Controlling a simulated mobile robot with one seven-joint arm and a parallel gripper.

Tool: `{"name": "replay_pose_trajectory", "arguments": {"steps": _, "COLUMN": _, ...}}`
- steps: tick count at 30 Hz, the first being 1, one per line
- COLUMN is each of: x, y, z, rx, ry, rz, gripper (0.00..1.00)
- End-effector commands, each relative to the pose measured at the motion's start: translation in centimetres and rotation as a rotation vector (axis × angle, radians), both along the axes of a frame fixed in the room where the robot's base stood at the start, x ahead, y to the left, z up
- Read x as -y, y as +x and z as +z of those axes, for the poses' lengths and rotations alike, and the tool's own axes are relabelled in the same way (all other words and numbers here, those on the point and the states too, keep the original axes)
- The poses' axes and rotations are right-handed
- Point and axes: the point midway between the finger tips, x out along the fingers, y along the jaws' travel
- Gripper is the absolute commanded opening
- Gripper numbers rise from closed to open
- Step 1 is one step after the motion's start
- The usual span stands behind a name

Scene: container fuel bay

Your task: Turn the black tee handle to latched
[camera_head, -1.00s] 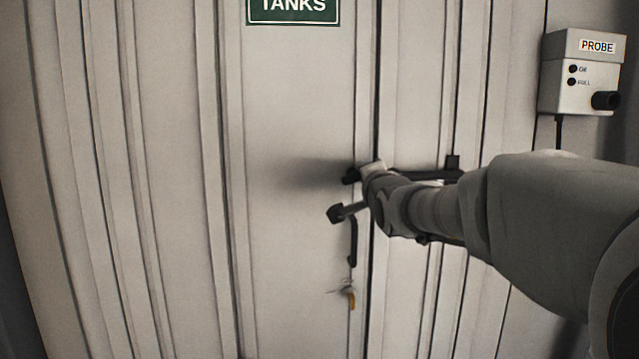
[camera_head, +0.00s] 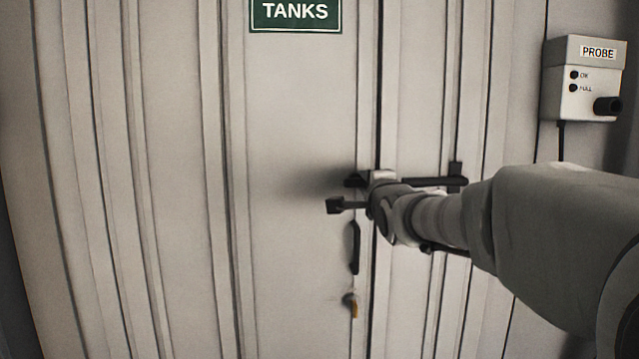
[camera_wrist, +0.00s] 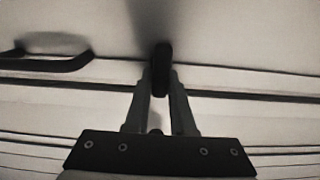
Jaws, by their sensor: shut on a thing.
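The black tee handle (camera_head: 354,180) is on the pale corrugated door, close to the vertical seam. In the head view only its left end shows; my gripper hides the rest. In the wrist view the handle (camera_wrist: 161,70) is a dark rounded bar between my two fingertips. My gripper (camera_wrist: 160,85) is shut on it. In the head view my gripper (camera_head: 374,179) is partly hidden by my own wrist. Whether the handle is at the latched position cannot be told.
A dark bar (camera_head: 430,182) runs right to a bracket (camera_head: 456,176). Below the gripper are a black pull handle (camera_head: 354,248) and a small lock with a yellowish part (camera_head: 352,304). A green TANKS sign (camera_head: 295,14) is above. A PROBE box (camera_head: 584,80) hangs at the right.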

Motion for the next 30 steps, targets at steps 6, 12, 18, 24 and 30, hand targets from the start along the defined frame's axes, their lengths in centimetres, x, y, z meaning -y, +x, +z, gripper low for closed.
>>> {"name": "replay_pose_trajectory", "arguments": {"steps": 6, "x": 0.0, "y": 0.0, "z": 0.0, "rx": 0.0, "ry": 0.003, "rz": 0.001, "gripper": 0.32}}
{"name": "replay_pose_trajectory", "arguments": {"steps": 12, "x": 0.0, "y": 0.0, "z": 0.0, "rx": 0.0, "ry": 0.001, "rz": 0.0, "gripper": 0.53}}
{"name": "replay_pose_trajectory", "arguments": {"steps": 18, "x": 0.0, "y": 0.0, "z": 0.0, "rx": 0.0, "ry": 0.0, "rz": 0.0, "gripper": 0.53}}
{"name": "replay_pose_trajectory", "arguments": {"steps": 24, "x": 0.0, "y": -1.3, "z": 0.1, "rx": 0.002, "ry": 0.001, "rz": 0.0, "gripper": 0.53}}
{"name": "replay_pose_trajectory", "arguments": {"steps": 30, "x": 0.0, "y": -4.5, "z": 0.1, "rx": 0.003, "ry": 0.002, "rz": 0.001, "gripper": 0.53}}
